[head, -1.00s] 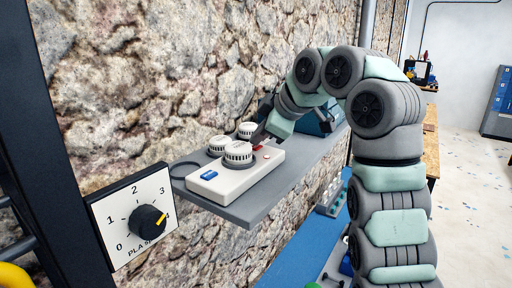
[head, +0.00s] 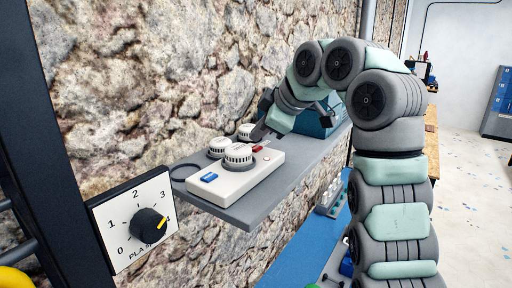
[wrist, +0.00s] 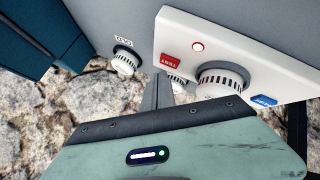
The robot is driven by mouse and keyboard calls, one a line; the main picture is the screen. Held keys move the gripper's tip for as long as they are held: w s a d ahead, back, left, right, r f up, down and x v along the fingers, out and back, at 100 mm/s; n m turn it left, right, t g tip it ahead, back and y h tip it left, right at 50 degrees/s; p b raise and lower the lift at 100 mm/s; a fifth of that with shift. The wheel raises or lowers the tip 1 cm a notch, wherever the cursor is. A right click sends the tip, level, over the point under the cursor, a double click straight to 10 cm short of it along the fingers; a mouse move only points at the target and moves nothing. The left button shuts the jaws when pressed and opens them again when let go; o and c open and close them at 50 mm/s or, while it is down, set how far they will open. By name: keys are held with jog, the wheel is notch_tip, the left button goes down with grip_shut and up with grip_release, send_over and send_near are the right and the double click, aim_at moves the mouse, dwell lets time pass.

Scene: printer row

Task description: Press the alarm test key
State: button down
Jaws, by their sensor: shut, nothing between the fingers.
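A white alarm box (head: 232,184) lies on the grey shelf. It has a ribbed round sounder, a blue key (head: 209,177) and a small round lamp (wrist: 198,46). The red key (wrist: 170,62), marked TEST, is at the box edge in the wrist view; it also shows in the head view (head: 257,148). My gripper (wrist: 160,78) is shut and empty, its tip close to the red key, just below it in the wrist picture. In the head view my gripper (head: 257,135) is at the far end of the box. Whether it touches the key I cannot tell.
Two more white ribbed knobs stand near the box; one (wrist: 124,62) has a label reading OLD. A teal box (head: 318,122) stands farther along the shelf (head: 248,214). A stone wall is close behind. A dial panel (head: 112,217) is at front left.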

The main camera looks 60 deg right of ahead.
aim_at(260, 151)
jog(key=shift+r+p, duration=1.4)
jog(key=shift+r, duration=1)
jog(key=shift+s+r, duration=0.1)
